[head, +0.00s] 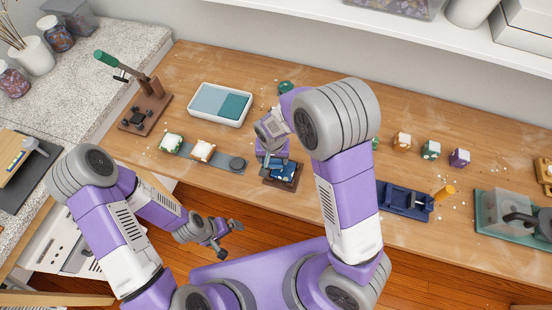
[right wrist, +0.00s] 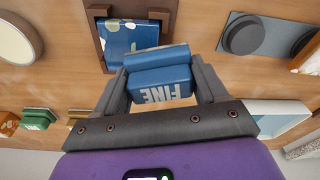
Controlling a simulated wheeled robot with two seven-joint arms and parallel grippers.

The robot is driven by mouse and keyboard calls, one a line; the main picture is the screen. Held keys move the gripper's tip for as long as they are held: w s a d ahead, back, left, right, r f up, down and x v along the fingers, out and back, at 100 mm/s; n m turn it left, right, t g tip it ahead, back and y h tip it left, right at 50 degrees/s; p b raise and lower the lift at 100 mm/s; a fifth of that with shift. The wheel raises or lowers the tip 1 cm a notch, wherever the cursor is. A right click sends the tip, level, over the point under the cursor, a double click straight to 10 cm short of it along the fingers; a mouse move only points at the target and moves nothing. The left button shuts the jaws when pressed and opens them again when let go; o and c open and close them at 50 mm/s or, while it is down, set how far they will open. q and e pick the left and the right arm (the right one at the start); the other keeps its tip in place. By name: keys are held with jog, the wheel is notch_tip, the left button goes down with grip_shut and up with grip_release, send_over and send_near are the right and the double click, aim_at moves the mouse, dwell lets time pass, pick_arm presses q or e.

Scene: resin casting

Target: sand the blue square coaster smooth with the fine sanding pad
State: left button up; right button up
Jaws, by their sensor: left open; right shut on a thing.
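The blue square coaster (head: 286,173) sits in a brown wooden holder (head: 278,184) on the bench. In the right wrist view the coaster (right wrist: 133,36) has pale patches along its far edge, and the holder (right wrist: 98,32) frames its sides. My right gripper (right wrist: 161,82) is shut on the blue pad (right wrist: 160,90) marked FINE. The pad hides the coaster's near edge; I cannot tell whether they touch. In the head view my right gripper (head: 272,158) is over the coaster. My left gripper (head: 220,240) is open and empty, in front of the bench edge.
A grey strip (head: 222,160) with sanding blocks and a dark disc lies left of the holder. A white tray (head: 220,103) is behind it. A dark blue fixture (head: 404,201) stands to the right. Several coloured cubes (head: 431,150) sit further back. A lever press (head: 146,104) stands at left.

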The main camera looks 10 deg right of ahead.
jog(key=shift+s+r+p, duration=0.2)
jog(key=shift+r+p, duration=0.4)
jog(key=shift+r, duration=0.4)
jog(key=shift+w+r+p, duration=0.1)
jog(key=shift+r+p, duration=0.5)
jog(key=shift+r, duration=0.1)
jog(key=shift+r+p, duration=0.9)
jog(key=shift+r, duration=0.25)
